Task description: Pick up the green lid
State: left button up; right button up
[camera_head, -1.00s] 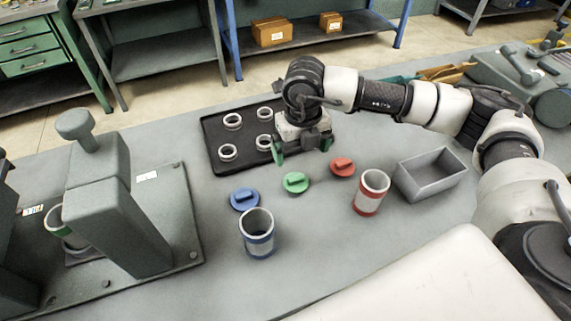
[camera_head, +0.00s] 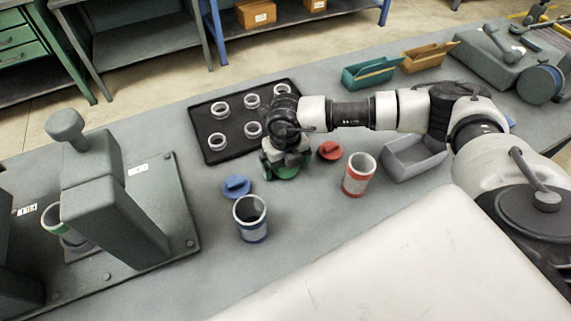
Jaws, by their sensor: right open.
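My right gripper (camera_head: 285,167) is low over the table, pointing down at the spot of the green lid (camera_head: 287,174). Only a bit of green shows there, and the gripper's green fingers cover most of the lid. I cannot tell whether the fingers touch it. The gripper is open. The blue lid (camera_head: 237,187) lies on the table to the left and the red lid (camera_head: 330,150) to the right. My left gripper is not in view.
A black tray (camera_head: 225,155) with several rings lies behind the gripper. A blue-banded cup (camera_head: 251,218), a red-banded cup (camera_head: 358,175) and a grey bin (camera_head: 413,160) stand in front and right. A large grey press (camera_head: 110,200) with a green-banded cup (camera_head: 52,219) stands left.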

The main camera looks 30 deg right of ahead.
jog(key=c, duration=1)
jog(key=shift+r, duration=0.1)
